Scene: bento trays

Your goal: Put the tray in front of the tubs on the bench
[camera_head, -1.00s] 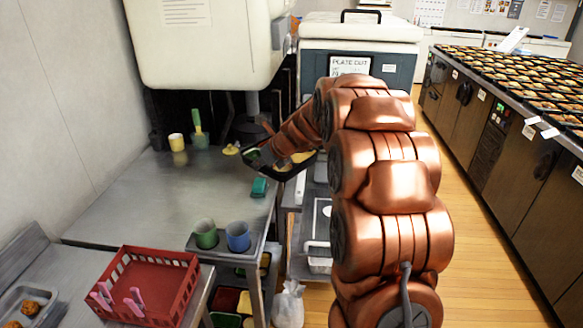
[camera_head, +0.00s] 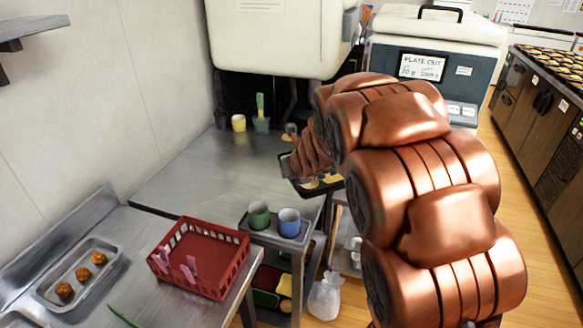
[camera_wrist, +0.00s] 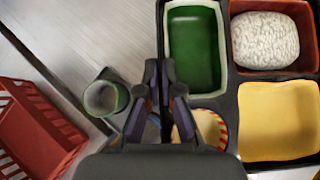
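A dark compartment tray (camera_head: 298,188) with yellow food is at the right edge of the metal bench, partly hidden by my arm. The wrist view shows the tray (camera_wrist: 228,88) close up, with a green compartment, white rice, a yellow compartment and a striped round cup. My gripper (camera_wrist: 164,72) has its fingers together at the tray's left wall and seems shut on it. A green tub (camera_head: 259,216) and a blue tub (camera_head: 289,222) stand side by side near the bench's front right corner. The green tub also shows left of my fingers in the wrist view (camera_wrist: 104,97).
A red crate (camera_head: 212,285) with pink clips and a metal tray (camera_head: 50,294) of brown balls lie on the nearer counter. A yellow cup (camera_head: 239,123) and a green container (camera_head: 262,125) stand at the back. The bench's left middle (camera_head: 190,178) is clear.

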